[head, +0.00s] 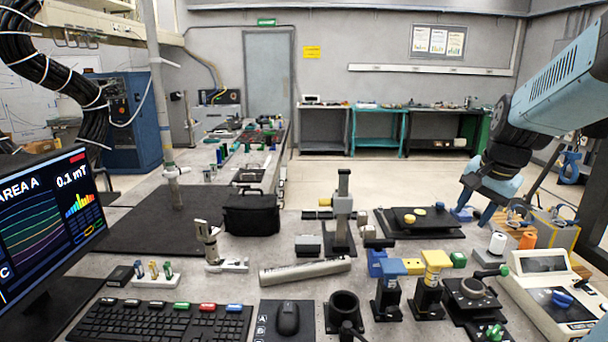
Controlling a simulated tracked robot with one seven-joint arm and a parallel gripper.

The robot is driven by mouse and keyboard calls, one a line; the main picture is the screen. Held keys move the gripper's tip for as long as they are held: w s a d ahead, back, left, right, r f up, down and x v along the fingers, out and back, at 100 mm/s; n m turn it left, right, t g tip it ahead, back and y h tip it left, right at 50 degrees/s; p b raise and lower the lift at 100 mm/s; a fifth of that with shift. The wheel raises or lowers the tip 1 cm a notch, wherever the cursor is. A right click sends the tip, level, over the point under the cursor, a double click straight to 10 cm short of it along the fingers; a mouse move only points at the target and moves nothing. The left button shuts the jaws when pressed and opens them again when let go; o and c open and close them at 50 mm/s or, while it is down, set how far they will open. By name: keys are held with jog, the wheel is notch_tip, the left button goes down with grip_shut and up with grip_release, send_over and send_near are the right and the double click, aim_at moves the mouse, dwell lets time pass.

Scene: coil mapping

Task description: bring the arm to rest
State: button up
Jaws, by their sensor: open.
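My arm (560,75), light blue with black joints, reaches in from the upper right. My gripper (476,211) hangs at its end, pointing down, with its blue fingers spread apart. It shows no object between the fingers. In the picture it lies right of the black plate with yellow discs (420,222) and above the white spool (497,243). I cannot tell its exact height over the bench.
The bench (240,290) is crowded: blue and yellow blocks on black stands (430,285), an orange spool (527,240), a white instrument (550,290), a grey post (343,205), a black bag (251,212), a keyboard (165,322) and a monitor (45,225). Open floor lies beyond.

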jog(key=s+a+r+n+t, duration=0.1)
jog(key=s+a+r+n, duration=0.2)
jog(key=s+a+n, duration=0.6)
jog(key=s+a, duration=0.3)
jog(key=s, duration=0.1)
jog(key=shift+s+n+t, duration=0.35)
jog(key=shift+n+t, duration=0.05)
